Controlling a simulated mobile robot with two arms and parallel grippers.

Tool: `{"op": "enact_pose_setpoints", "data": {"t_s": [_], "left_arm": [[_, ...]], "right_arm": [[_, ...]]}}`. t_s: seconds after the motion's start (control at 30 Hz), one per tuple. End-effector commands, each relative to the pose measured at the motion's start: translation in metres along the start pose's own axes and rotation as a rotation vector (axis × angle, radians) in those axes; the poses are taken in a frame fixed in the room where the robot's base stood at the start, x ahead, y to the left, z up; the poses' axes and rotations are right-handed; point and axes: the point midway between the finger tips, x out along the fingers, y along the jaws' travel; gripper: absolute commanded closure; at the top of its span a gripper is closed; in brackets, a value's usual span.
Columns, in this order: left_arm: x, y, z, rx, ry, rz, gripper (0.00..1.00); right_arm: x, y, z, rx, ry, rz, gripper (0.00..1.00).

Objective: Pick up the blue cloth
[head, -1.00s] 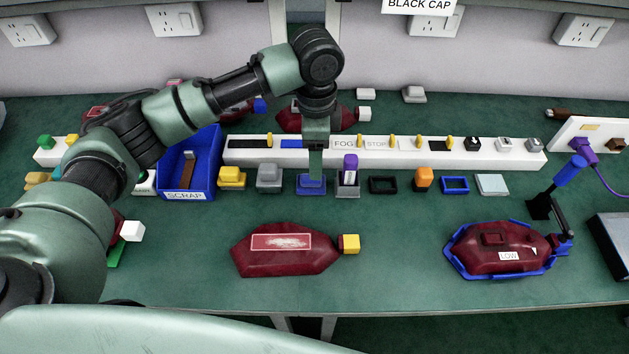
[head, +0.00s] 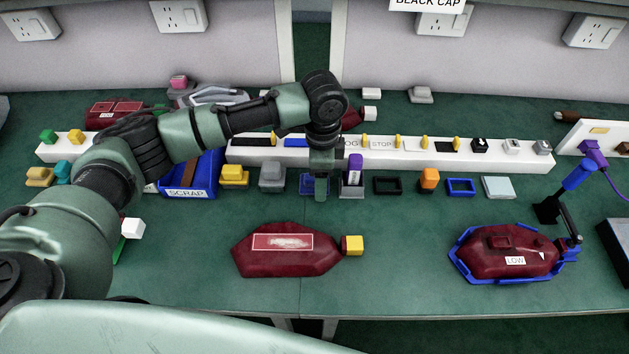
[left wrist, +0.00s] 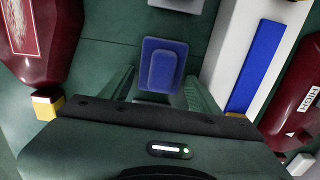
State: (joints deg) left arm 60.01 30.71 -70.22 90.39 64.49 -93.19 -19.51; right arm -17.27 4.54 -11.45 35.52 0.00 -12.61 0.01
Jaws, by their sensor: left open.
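The blue cloth (head: 307,184) lies on the green bench in front of the long white rack, and my left gripper partly hides it in the head view. In the left wrist view the blue cloth (left wrist: 162,68) looks like a flat blue rectangle with a smaller raised piece on it. My left gripper (head: 321,196) points down over it. In the left wrist view the fingers of my left gripper (left wrist: 160,90) are apart and empty, one to each side of the cloth's near end. Contact with the cloth cannot be made out. My right gripper is not in view.
A purple-topped piece (head: 352,174) stands close right of the gripper, a grey block (head: 271,178) to the left. The white rack (head: 400,154) runs behind. A red lamp (head: 285,257) lies in front; another sits in a blue cradle (head: 480,277). The bench between is clear.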

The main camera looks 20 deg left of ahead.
Motion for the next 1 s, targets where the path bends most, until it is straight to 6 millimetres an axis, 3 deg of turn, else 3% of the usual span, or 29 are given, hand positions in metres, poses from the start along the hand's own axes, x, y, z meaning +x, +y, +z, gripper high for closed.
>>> {"op": "enact_pose_setpoints", "data": {"t_s": [0.03,0.2,0.57,0.77,1.0], "left_arm": [[0.000,0.000,0.000,0.000,0.000,0.000,0.44],[0.000,0.000,0.000,0.000,0.000,0.000,0.88],[-0.010,0.000,-0.001,0.001,0.001,-0.001,0.88],[-0.053,-0.001,-0.001,0.002,0.004,-0.004,0.88],[-0.123,-0.001,-0.001,0.003,0.003,-0.004,0.88]], "right_arm": [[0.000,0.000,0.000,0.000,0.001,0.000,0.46],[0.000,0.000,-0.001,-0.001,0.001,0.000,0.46],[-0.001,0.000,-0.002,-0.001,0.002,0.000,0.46],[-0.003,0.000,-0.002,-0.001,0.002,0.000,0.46],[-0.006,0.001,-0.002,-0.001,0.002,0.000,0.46]]}}
